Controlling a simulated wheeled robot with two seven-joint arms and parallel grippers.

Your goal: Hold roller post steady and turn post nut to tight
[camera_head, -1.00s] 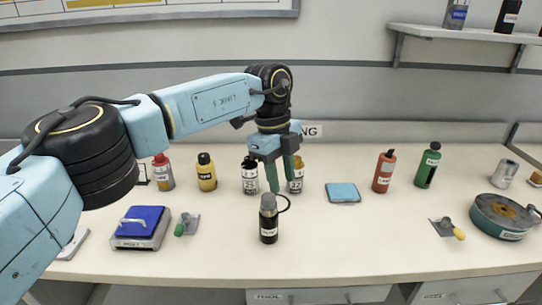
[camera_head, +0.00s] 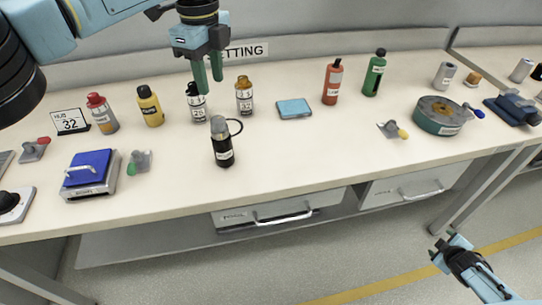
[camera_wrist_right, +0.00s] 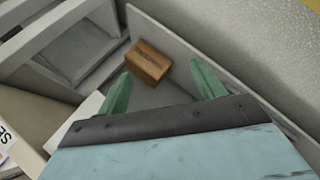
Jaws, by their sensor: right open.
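I cannot make out a roller post or post nut in either view. My right gripper (camera_head: 449,247) is low at the right of the head view, over the floor in front of the bench. In the right wrist view, its green fingers (camera_wrist_right: 163,88) are wide apart and empty. A brown block (camera_wrist_right: 148,62) lies beyond them in a grey-walled space.
A black bottle with a loop (camera_head: 222,146) stands on the bench near the front. A green round tin (camera_head: 439,115) and a blue vise-like thing (camera_head: 513,108) are at the right. A blue-topped box (camera_head: 90,174) sits at the left.

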